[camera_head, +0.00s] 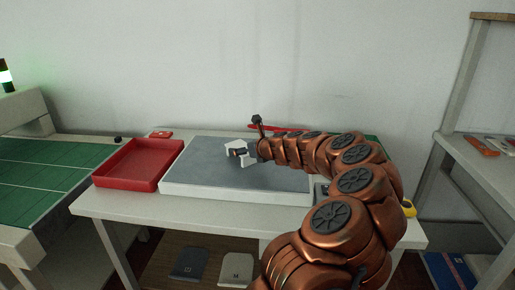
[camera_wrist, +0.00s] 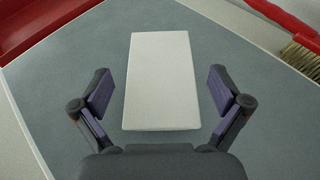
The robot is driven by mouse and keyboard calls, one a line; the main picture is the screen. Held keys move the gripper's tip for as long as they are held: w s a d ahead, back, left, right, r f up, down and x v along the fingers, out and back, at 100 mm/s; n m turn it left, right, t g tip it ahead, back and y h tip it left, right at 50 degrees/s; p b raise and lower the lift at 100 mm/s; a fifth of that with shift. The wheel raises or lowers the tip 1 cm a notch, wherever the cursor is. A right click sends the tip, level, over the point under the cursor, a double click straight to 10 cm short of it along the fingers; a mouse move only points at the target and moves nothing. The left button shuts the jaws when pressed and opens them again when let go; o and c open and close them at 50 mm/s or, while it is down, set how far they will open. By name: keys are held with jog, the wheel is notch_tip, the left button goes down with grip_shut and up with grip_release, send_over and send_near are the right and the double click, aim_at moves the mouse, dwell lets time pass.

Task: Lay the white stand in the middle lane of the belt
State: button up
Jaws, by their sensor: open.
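The white stand (camera_wrist: 160,65) is a pale rectangular block lying on the grey top of a low white-sided platform on the table. It also shows in the head view (camera_head: 233,145), partly hidden by my gripper (camera_head: 240,153). In the wrist view my gripper (camera_wrist: 160,95) is open, with one finger on each side of the stand's near part and a gap on both sides. The belt (camera_head: 55,165) is green with white lane lines, at the far left of the head view. The visible part of its lanes looks empty.
A red tray (camera_head: 140,163) stands on the table between the grey platform (camera_head: 200,178) and the belt. A brush (camera_wrist: 303,55) with a red handle lies beyond the platform. A yellow ring (camera_head: 408,208) is at the table's right. A shelf (camera_head: 490,145) stands at right.

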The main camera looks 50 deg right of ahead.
jog(key=shift+v, duration=5)
